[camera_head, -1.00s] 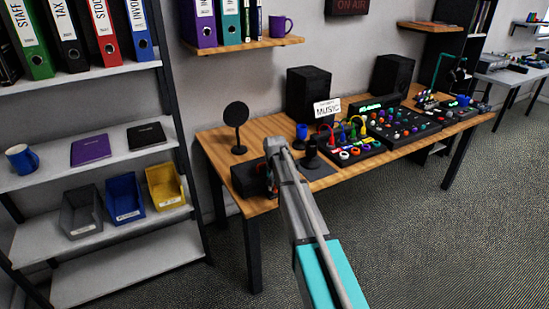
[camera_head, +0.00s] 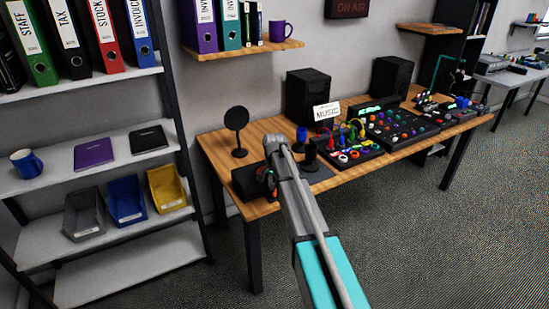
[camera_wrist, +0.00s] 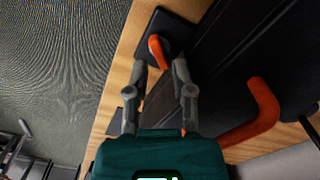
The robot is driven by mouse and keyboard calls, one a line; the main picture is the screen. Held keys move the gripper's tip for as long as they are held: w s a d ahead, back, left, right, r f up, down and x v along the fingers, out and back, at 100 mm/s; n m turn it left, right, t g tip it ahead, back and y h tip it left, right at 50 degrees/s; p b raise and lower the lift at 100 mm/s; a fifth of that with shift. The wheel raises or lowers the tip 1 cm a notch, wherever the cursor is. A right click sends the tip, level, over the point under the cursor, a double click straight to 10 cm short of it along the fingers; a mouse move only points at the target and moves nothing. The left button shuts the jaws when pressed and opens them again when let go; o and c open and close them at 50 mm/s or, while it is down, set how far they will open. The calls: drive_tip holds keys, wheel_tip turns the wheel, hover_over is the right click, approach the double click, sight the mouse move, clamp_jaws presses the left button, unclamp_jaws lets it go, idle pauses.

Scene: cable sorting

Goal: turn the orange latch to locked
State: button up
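An orange latch (camera_wrist: 156,48) shows in the wrist view on a dark plate (camera_wrist: 173,27) at the edge of the wooden table. Its lower end lies between or just beyond the fingertips of my gripper (camera_wrist: 160,66). The two grey fingers are apart, with a gap between them, and I cannot tell whether either touches the latch. In the head view my arm hides most of the gripper, which is down beside the black box (camera_head: 247,182) at the table's near left corner. The latch cannot be made out clearly there.
A bent orange bar (camera_wrist: 263,108) lies right of my gripper. A shelf unit (camera_head: 110,160) is at left; floor at right is clear.

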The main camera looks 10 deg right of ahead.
sight(275, 191)
wheel_tip(275, 191, up, 10)
drive_tip(key=p, duration=0.9)
drive_tip(key=shift+r+p, duration=0.25)
drive_tip(key=shift+p, duration=0.15)
drive_tip(key=shift+o, duration=1.4)
drive_tip(key=shift+n, duration=1.8)
drive_tip(key=shift+f, duration=0.1)
wheel_tip(275, 191, down, 14)
drive_tip(key=b, duration=1.3)
drive_tip(key=shift+r+b, duration=0.2)
drive_tip(key=shift+b, duration=0.2)
